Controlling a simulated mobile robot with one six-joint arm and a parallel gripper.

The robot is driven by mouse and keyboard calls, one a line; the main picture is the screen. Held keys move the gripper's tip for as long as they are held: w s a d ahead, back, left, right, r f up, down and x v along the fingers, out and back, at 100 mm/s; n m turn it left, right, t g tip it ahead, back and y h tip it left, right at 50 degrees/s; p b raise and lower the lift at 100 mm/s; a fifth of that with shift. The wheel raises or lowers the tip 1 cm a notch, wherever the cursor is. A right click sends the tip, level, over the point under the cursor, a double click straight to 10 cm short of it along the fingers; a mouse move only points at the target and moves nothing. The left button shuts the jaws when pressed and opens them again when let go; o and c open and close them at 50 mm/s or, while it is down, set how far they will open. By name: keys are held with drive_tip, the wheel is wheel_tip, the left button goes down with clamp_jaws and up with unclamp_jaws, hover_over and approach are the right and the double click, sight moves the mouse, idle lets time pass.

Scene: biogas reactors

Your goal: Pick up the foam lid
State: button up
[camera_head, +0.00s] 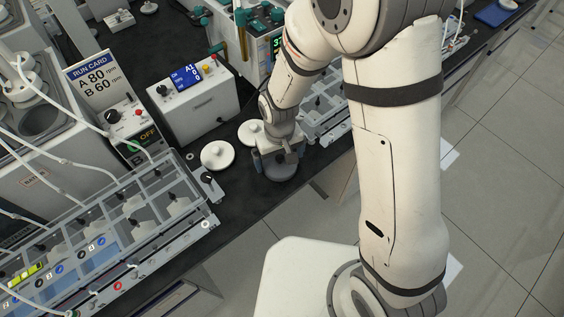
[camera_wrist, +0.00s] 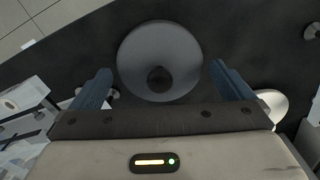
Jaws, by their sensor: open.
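A dark grey round lid (camera_head: 281,173) with a darker knob lies on the black bench near its front edge. My gripper (camera_head: 277,160) is right above it and hides part of it. In the wrist view the grey lid (camera_wrist: 158,40) shows ahead of my open gripper (camera_wrist: 160,69), roughly centred between the two blue fingers, with clear gaps on both sides. Two white knobbed lids lie nearby, one at left (camera_head: 217,156) and one behind my gripper (camera_head: 247,133). A white lid (camera_wrist: 274,103) shows at right in the wrist view. I cannot tell by look which lid is foam.
A control box (camera_head: 192,103) with a blue display stands behind the lids. A run card (camera_head: 94,78) and knob panel stand at left. A clear-walled rack (camera_head: 140,222) fills the left front, with thin tubes over it. Another rack (camera_head: 335,112) stands just right of my gripper.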

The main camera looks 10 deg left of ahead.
drive_tip(key=shift+f, duration=0.3)
drive_tip(key=c, duration=0.7)
drive_tip(key=shift+c, duration=0.2)
drive_tip(key=shift+r, duration=0.1)
